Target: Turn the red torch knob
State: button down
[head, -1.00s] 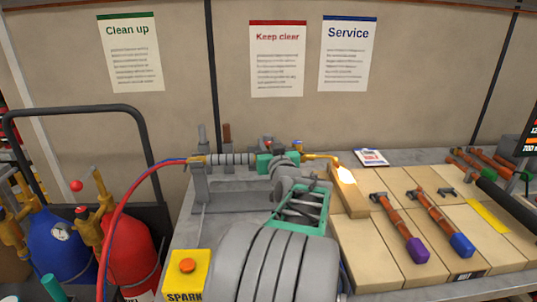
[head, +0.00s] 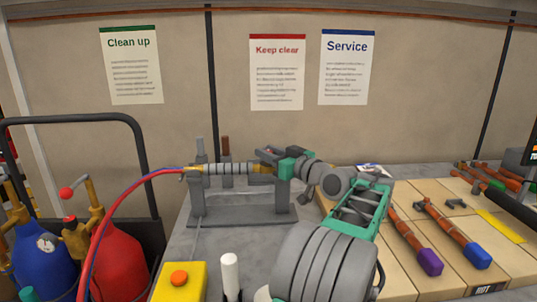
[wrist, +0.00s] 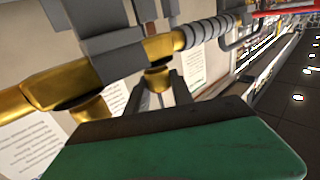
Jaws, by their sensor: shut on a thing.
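The torch lies level in a grey stand (head: 240,208), with a ribbed grey handle (head: 228,168) and a brass body (head: 262,167). In the wrist view its brass body (wrist: 65,85) crosses from lower left to upper right, with a brass stub (wrist: 157,78) under it. My gripper (head: 272,154), with green and grey parts, is at the torch just right of the handle. Its grey fingers show at the stub in the wrist view (wrist: 168,92). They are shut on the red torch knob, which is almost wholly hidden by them. My arm hides the torch's nozzle end.
Red and blue hoses (head: 120,205) run left from the torch to a red cylinder (head: 117,265) and blue cylinder (head: 45,268). A yellow box with an orange button (head: 179,278) and a white cylinder (head: 230,275) stand at the front. Pipe pieces (head: 445,230) lie on tan blocks at right.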

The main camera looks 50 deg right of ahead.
jog(key=c, duration=1.1)
grip_release()
jog(key=s+a+b, duration=0.1)
jog(key=s+b, duration=0.1)
jog(key=s, duration=0.5)
jog(key=shift+s+a+b, duration=0.25)
jog(key=shift+a+b, duration=0.05)
